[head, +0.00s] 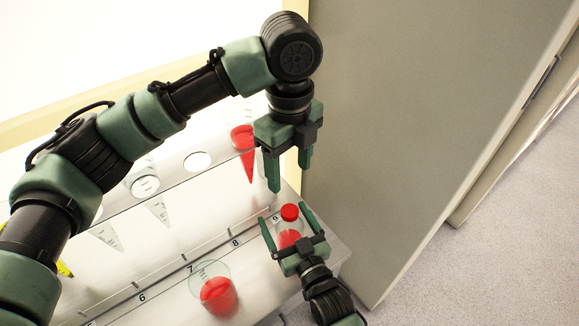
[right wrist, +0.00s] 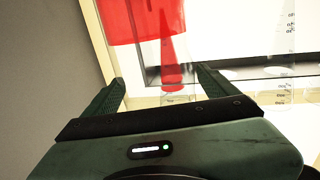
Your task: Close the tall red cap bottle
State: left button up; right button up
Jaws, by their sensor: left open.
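The red-capped bottle (head: 289,226) stands at the right end of the white shelf, clear with red liquid low inside. Its red cap (head: 290,212) sits at its mouth; how tight it is cannot be told. My right gripper (head: 284,214) is at the bottle, with its spread fingers on either side of it and slight gaps showing. In the right wrist view those fingers (right wrist: 161,78) are wide apart. My left gripper (head: 289,176) points down, open and empty, above and a little behind the bottle, apart from the cap.
A clear beaker with red liquid (head: 217,296) stands on the front ledge left of the bottle. A cone tube with red liquid (head: 245,153) hangs in the rack behind, beside my left gripper; empty cone tubes hang further left. A grey panel (head: 400,110) closes off the right side.

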aim_at(290, 234)
jog(key=v, duration=0.7)
jog(key=shift+s+d+b, duration=0.2)
jog(key=shift+s+b, duration=0.15)
jog(key=shift+b, duration=0.05)
dwell(0.4)
